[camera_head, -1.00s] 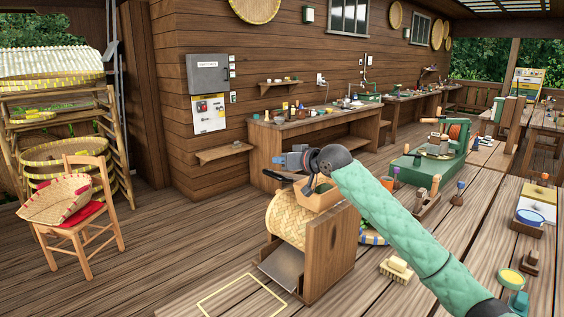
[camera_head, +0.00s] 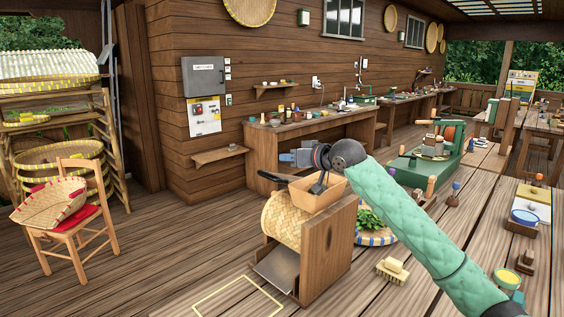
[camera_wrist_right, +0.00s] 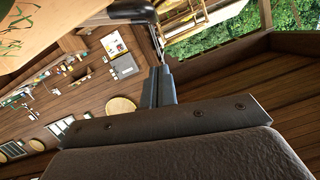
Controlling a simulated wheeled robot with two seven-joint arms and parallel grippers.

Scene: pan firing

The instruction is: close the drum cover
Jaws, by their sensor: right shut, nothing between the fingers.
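The drum (camera_head: 283,218) is a pale woven cylinder in a brown wooden frame (camera_head: 328,252), on the plank table in the middle of the head view. A light-wood open box (camera_head: 318,195) sits on top, with a dark handled part in it. A dark flat piece (camera_head: 271,177) sticks out left of the box; I cannot tell whether it is the drum cover or a handle. My right gripper (camera_head: 287,157) is shut and empty, above the box's left side. Its closed fingers also show in the right wrist view (camera_wrist_right: 158,84), near a dark bar (camera_wrist_right: 131,13). My left gripper is out of view.
A grey metal chute (camera_head: 278,267) slopes out below the drum, by a yellow outline (camera_head: 238,300). Right of the frame are a basket tray with green leaves (camera_head: 371,222) and a brush (camera_head: 392,270). A green machine (camera_head: 430,160) stands behind.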

